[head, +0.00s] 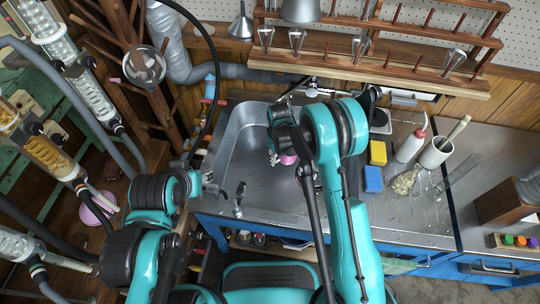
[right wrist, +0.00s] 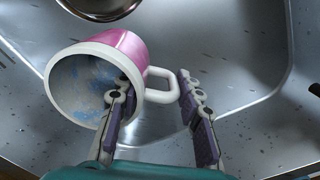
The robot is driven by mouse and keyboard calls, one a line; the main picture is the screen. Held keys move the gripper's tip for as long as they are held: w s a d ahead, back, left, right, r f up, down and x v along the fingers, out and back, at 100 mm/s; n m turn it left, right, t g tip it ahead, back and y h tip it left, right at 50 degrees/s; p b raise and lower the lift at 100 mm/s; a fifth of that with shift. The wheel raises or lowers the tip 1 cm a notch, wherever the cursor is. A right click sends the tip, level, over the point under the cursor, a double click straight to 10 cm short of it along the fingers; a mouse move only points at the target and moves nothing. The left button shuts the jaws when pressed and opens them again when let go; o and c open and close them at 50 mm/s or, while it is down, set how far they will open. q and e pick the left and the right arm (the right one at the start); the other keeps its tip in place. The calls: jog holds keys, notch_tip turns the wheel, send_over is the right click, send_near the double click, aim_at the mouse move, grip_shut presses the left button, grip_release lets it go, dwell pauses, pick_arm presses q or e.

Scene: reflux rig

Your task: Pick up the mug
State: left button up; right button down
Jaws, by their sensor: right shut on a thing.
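The mug (right wrist: 125,46) is pink outside with a white rim and handle. In the right wrist view it lies tilted, its mouth toward the camera, showing a pale inside with blue marks. My right gripper (right wrist: 160,105) is shut on it, one finger across the rim at the mouth, the other beyond the handle. In the head view the right gripper (head: 279,157) is over the sink, and a small pink part of the mug (head: 288,160) shows beneath it.
The metal sink (head: 238,140) surrounds the mug. To the right stand a yellow sponge (head: 377,153), a blue sponge (head: 373,179), a white bottle (head: 410,146) and a white pot (head: 436,152). A wooden rack (head: 375,50) hangs behind. Glass tubing stands at left.

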jog(key=s+d+r+p, duration=0.3)
jog(key=d+r+p, duration=0.2)
jog(key=r, duration=0.4)
jog(key=shift+d+r, duration=0.2)
jog(key=shift+d, duration=0.6)
